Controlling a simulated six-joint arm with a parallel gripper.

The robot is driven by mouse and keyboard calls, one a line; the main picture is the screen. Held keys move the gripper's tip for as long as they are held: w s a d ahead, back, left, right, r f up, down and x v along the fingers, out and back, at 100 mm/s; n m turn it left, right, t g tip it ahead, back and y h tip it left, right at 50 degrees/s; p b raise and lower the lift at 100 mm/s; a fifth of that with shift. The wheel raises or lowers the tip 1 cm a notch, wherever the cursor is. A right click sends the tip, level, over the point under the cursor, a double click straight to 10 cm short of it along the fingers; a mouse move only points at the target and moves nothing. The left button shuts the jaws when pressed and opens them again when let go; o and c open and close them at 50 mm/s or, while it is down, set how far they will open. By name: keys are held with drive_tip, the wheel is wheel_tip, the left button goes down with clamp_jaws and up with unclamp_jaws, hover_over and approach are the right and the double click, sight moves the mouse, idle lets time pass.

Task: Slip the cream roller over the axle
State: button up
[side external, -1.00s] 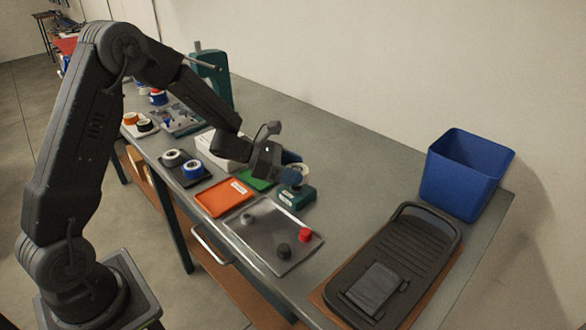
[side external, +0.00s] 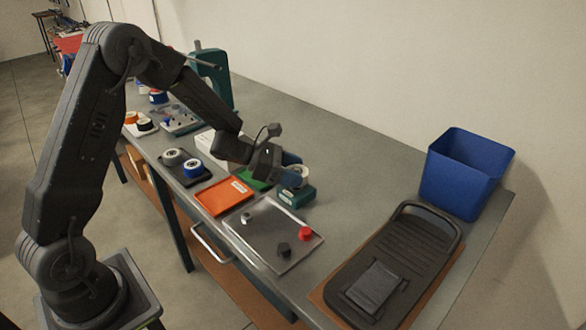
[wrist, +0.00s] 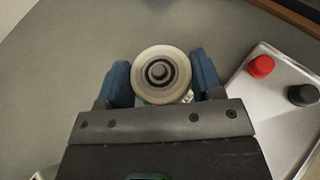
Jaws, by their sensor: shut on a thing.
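The cream roller (wrist: 150,88) is between the two blue fingers of my gripper (wrist: 161,84) in the wrist view. Its flat face points at the camera, and my gripper is shut on it. A grey round end, which looks like the axle (wrist: 160,71), shows in the middle of the roller's dark bore. How far down the axle the roller sits is hidden. In the side view the roller (side external: 303,171) is over the teal axle stand (side external: 298,194), partly behind my gripper. The stand is on the grey bench.
A metal tray (side external: 262,243) with a red cap (side external: 305,233) and a black cap (side external: 284,249) lies just in front of the stand. An orange tray (side external: 222,197) and a dark tray with rollers (side external: 184,168) lie to the left. The bench behind the stand is clear.

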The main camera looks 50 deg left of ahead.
drive_tip(key=shift+f, duration=0.15)
drive_tip(key=o, duration=0.7)
drive_tip(key=shift+f, duration=0.1)
drive_tip(key=v, duration=1.1)
idle(0.5)
